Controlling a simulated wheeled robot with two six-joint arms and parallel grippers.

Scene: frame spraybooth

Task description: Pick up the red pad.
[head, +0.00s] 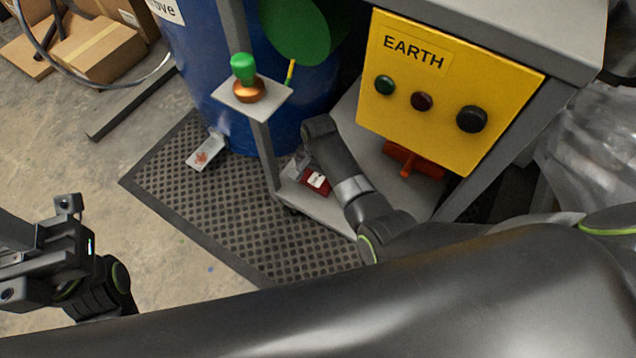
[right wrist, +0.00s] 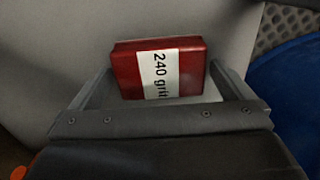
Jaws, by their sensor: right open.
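The red pad (head: 309,185) is a small flat block with a white band. It lies on the grey lower shelf (head: 335,212) under the yellow box. In the right wrist view the pad (right wrist: 128,72) shows its "240 grit" label. My right gripper (right wrist: 159,70) is open, with a finger on each side of the pad. I cannot tell whether the fingers touch it. In the head view my right wrist partly covers the shelf beside the pad. My left gripper (head: 70,245) is at the far left, away from the pad, and its fingers do not show clearly.
A yellow "EARTH" box (head: 445,95) with knobs hangs above the shelf. A grey post with a small plate (head: 275,105) stands left of the pad. A blue drum (head: 205,65) stands behind on the black mat (head: 230,215). An orange handle (head: 425,166) is to the right.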

